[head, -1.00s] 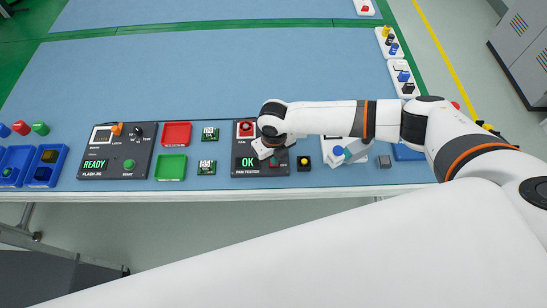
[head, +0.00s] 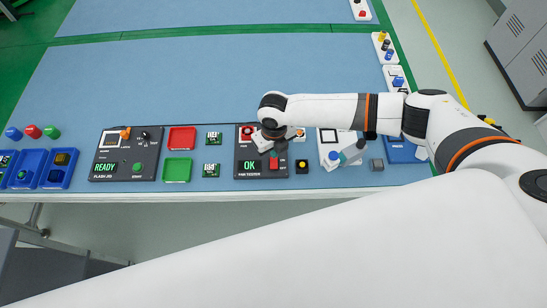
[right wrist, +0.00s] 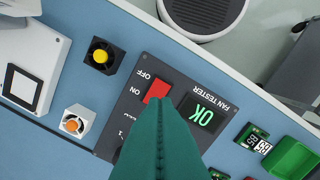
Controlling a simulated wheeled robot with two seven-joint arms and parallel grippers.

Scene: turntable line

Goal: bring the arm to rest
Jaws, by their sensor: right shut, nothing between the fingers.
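My right arm (head: 330,110) reaches in from the right over the dark fan tester (head: 243,153). In the right wrist view its green fingers (right wrist: 161,104) are shut together with nothing between them. They appear over the tester panel, with the tips beside the red switch (right wrist: 157,88); the height above it is hard to judge. In the head view the wrist hides part of the panel and most of the gripper. The tester display (right wrist: 201,114) reads OK. My left gripper is not in view.
A black fan with a yellow hub (head: 302,166) stands right of the tester, and a white fan with an orange hub (right wrist: 75,121) is near. A flash jig (head: 125,155) reading READY, a red tray (head: 181,138) and a green tray (head: 177,170) lie left.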

